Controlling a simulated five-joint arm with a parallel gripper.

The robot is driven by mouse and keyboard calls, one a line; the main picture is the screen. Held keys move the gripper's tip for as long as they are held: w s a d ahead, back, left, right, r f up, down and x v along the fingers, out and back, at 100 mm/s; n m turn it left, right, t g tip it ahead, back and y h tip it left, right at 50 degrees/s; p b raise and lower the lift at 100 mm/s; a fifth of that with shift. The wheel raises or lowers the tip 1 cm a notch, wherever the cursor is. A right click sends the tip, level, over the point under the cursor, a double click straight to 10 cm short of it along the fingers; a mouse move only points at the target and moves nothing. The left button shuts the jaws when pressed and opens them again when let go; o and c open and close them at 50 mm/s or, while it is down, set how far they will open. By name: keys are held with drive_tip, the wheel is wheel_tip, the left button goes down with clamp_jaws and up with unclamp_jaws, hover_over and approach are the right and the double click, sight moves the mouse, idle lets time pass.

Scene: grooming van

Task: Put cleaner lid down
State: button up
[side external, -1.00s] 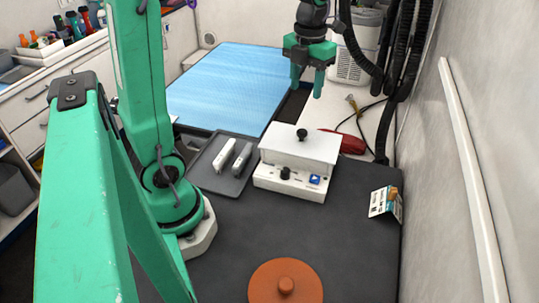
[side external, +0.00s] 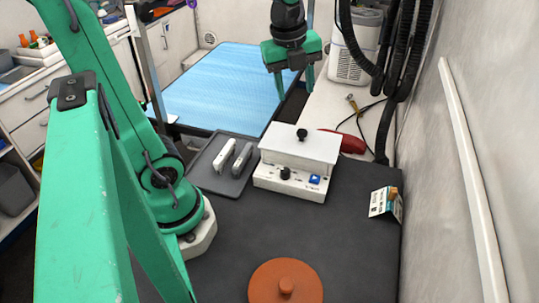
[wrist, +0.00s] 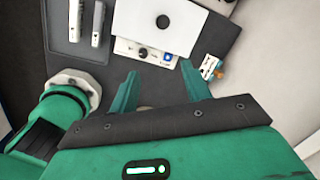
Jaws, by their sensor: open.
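The cleaner (side external: 288,183) is a white box with a black dial and a blue button on its front. Its white flat lid (side external: 318,146) with a black knob (side external: 302,134) lies on top of the box. The cleaner front (wrist: 150,50) and the lid (wrist: 185,22) also show in the wrist view, beyond my fingertips. My gripper (side external: 294,97) is open and empty, raised in the air above and behind the cleaner in the side view. Its two fingers (wrist: 160,73) are apart in the wrist view, with nothing held between them.
An orange round disc with a knob (side external: 262,287) lies at the front. A small card stand (side external: 380,204) is at the right. A red object (side external: 352,143) lies behind the cleaner. Dark mat between is clear.

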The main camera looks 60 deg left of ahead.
drive_tip(key=s+d+n+t, duration=0.3)
drive_tip(key=s+n, duration=0.5)
drive_tip(key=n, duration=1.2)
drive_tip(key=shift+s+d+f+t, duration=0.3)
drive_tip(key=shift+s+d+f, duration=0.05)
drive_tip(key=shift+d+f, duration=0.1)
drive_tip(key=shift+w+n, duration=0.1)
drive_tip(key=shift+n, duration=0.2)
drive_tip(key=shift+c, duration=0.2)
